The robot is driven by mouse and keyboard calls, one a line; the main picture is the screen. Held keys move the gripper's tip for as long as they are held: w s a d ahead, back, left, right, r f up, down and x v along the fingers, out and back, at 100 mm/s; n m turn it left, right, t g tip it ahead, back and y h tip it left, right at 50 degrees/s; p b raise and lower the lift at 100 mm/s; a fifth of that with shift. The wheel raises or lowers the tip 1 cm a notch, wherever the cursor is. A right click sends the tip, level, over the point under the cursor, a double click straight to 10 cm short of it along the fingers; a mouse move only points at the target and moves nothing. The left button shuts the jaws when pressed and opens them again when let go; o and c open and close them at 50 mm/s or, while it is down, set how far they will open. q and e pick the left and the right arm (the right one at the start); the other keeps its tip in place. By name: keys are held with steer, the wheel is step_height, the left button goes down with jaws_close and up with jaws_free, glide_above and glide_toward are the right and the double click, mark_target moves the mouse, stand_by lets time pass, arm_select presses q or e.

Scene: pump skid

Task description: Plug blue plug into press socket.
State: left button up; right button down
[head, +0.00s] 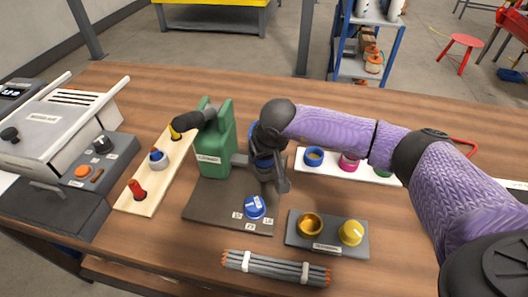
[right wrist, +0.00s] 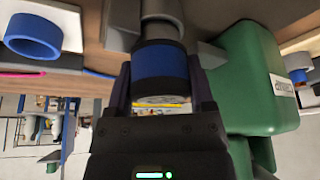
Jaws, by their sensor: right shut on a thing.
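A blue-and-white plug (head: 158,158) stands in a pale wooden rack (head: 150,194) at the left, between a red plug (head: 137,190) and a yellow one (head: 175,133). My right gripper (head: 268,175) is beside the green housing (head: 215,145), right of the rack. In the right wrist view its fingers are shut around a cylinder with a blue band (right wrist: 160,67), in line with a grey cylindrical part (right wrist: 161,25). I cannot tell whether they are joined. I cannot make out which part is the press socket. My left gripper is not in view.
A white-lidded machine (head: 65,120) stands at the left. A blue knob (head: 255,207) sits on the dark baseplate (head: 205,210). A cable bundle (head: 275,268) lies at the front edge.

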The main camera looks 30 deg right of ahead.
jaws_free()
